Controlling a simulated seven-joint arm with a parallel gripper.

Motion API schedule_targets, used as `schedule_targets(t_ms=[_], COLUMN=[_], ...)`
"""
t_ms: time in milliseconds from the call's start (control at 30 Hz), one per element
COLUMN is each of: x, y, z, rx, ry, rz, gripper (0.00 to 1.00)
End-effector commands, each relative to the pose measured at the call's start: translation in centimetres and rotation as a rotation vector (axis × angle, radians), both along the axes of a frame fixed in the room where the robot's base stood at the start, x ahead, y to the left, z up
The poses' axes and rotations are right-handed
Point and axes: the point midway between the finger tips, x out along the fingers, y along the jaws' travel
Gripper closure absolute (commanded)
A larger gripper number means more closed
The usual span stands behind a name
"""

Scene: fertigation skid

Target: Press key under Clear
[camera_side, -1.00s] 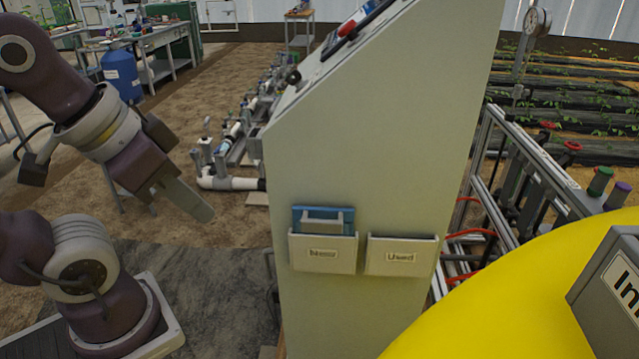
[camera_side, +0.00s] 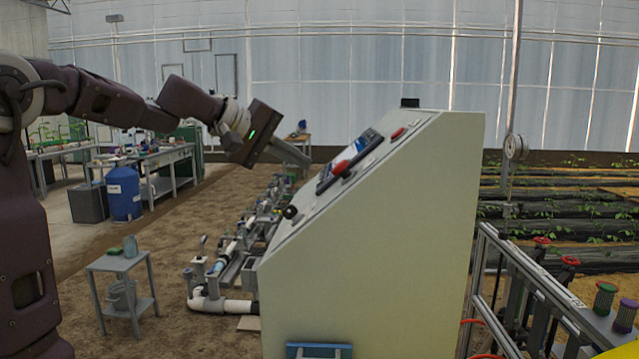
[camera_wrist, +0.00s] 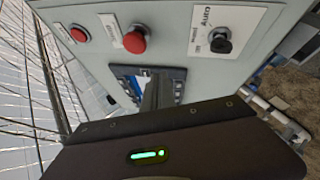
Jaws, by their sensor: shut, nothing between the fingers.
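My gripper (camera_side: 303,156) is shut and empty. In the side view it is to the left of and above the sloped face of the pale control cabinet (camera_side: 375,240), apart from it. The dark-framed display and key unit (camera_side: 345,165) is on that face, seen edge-on. In the wrist view my gripper's fingers (camera_wrist: 157,88) point at the panel and cover the middle of the unit, whose blue and dark parts (camera_wrist: 180,82) show beside them. No Clear label or key under it can be read in either view.
The panel also bears a red mushroom button (camera_wrist: 135,42), a smaller red button (camera_wrist: 80,34) and a black Auto selector knob (camera_wrist: 221,43). Pipework (camera_side: 225,275) runs low behind the cabinet. A small grey table (camera_side: 122,265) stands to the left.

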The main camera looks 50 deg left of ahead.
Motion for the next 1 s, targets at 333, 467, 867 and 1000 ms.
schedule_targets(t_ms=[333,467,867,1000], x=[3.5,3.7,4.1,5.0], y=[10.8,11.7,11.2,10.3], z=[2.0,2.2,1.6,0.1], rx=[-0.171,-0.183,-0.184,-0.185], ry=[-0.128,-0.140,-0.141,-0.137], rz=[0.245,0.266,0.261,0.262], gripper=[1.00,1.00,1.00,1.00])
